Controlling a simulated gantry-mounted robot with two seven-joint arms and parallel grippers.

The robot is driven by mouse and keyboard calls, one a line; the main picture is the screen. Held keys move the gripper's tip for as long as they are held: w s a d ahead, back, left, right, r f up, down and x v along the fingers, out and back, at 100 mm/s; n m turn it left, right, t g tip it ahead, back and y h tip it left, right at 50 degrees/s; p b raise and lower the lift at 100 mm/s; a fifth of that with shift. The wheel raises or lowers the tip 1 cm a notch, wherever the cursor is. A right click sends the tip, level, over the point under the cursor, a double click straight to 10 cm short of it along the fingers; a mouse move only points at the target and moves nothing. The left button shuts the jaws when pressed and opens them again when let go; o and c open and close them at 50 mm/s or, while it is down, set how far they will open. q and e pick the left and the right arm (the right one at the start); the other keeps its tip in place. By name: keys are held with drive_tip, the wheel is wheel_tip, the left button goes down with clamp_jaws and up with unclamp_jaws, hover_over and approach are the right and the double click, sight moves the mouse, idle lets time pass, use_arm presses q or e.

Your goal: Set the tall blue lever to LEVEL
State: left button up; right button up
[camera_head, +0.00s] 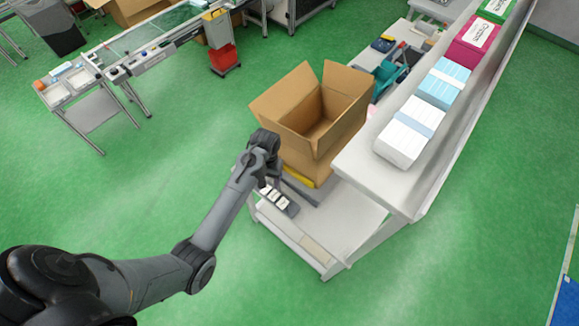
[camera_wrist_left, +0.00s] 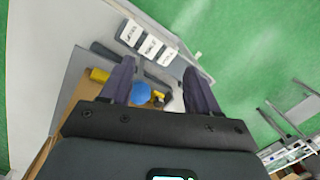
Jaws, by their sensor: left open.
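The blue lever shows in the left wrist view as a round blue knob (camera_wrist_left: 142,92), seen nearly end-on between my fingers and partly cut off by the gripper body. I cannot tell its tilt or whether a finger touches it. My left gripper (camera_wrist_left: 160,88) is open around it; in the head view the gripper (camera_head: 268,180) is beside the cardboard box and hides the lever. A dark panel with several white labels (camera_wrist_left: 148,46) lies beyond the fingertips, also in the head view (camera_head: 278,200); its lettering is too small to read. My right gripper is not in view.
An open cardboard box (camera_head: 312,125) stands right beside my left wrist, with a yellow part (camera_head: 298,178) at its foot. A white bench (camera_head: 375,185) with stacked mask packs (camera_head: 410,130) is to the right. Green floor (camera_head: 150,200) to the left is clear.

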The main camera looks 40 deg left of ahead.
use_arm(q)
drive_tip(key=shift+t, duration=0.5)
drive_tip(key=w+r, duration=0.4)
drive_tip(key=shift+r, duration=0.15)
drive_tip(key=shift+w+r, duration=0.25)
drive_tip(key=shift+w, duration=0.05)
drive_tip(key=shift+w+f, duration=0.1)
drive_tip(key=shift+f, duration=0.05)
drive_tip(key=f+p, duration=0.1)
drive_tip(key=f, duration=0.4)
drive_tip(key=f+p, duration=0.1)
drive_tip(key=f, duration=0.4)
drive_tip(key=shift+w+d, duration=0.1)
drive_tip(key=shift+d, duration=0.1)
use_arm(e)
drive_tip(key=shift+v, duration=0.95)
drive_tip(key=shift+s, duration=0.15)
use_arm(q)
clamp_jaws()
